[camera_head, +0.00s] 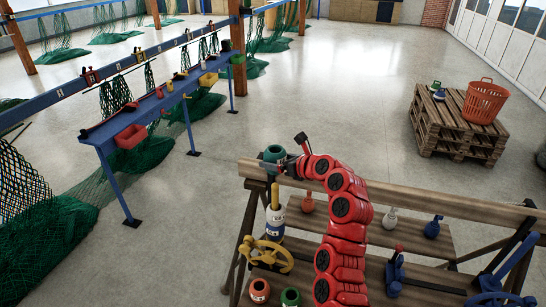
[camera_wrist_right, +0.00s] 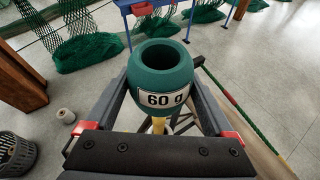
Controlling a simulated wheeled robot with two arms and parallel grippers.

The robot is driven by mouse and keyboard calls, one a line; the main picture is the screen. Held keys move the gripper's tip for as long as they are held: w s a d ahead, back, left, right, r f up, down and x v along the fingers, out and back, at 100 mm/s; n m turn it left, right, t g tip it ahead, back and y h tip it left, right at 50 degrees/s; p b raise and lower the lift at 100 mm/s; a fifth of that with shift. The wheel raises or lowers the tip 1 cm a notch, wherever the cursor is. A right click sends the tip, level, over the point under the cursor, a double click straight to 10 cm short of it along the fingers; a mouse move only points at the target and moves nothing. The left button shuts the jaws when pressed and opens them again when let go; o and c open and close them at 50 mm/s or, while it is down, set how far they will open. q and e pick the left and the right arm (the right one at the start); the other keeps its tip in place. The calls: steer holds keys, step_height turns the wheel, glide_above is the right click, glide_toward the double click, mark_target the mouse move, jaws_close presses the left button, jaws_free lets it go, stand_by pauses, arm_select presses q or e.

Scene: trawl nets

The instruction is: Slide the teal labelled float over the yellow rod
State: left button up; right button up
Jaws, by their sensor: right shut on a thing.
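The teal float (camera_head: 273,154) is held upright in my right gripper (camera_head: 284,162). In the right wrist view the float (camera_wrist_right: 160,70) shows its open bore and a white "60 g" label, with a finger on each side. The yellow rod (camera_head: 275,195) stands upright below the float in the head view, with a gap between them. A white and blue float (camera_head: 275,224) sits low around the rod. In the wrist view a bit of the yellow rod (camera_wrist_right: 159,125) shows just below the float; its exact alignment with the bore is unclear. My left gripper is not in view.
A yellow handwheel (camera_head: 268,256) stands beside the rod's base. Orange (camera_head: 259,290) and green (camera_head: 290,297) floats are at the front of the wooden bench (camera_head: 440,202). More floats sit on its shelf. A pallet stack (camera_head: 455,130) bears an orange basket (camera_head: 484,100).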

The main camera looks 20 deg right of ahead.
mark_target(278, 187)
steer(key=shift+s+f+b, duration=0.2)
steer(key=shift+f+b, duration=0.1)
steer(key=shift+f, duration=0.2)
steer(key=f+b, duration=0.2)
steer(key=shift+w+f+b, duration=0.3)
steer(key=shift+s+f+b, duration=0.15)
steer(key=shift+f+b, duration=0.35)
steer(key=shift+b, duration=0.15)
steer(key=shift+f+p, duration=0.1)
steer(key=shift+p, duration=0.2)
steer(key=shift+f, duration=2.8)
steer(key=o, duration=1.2)
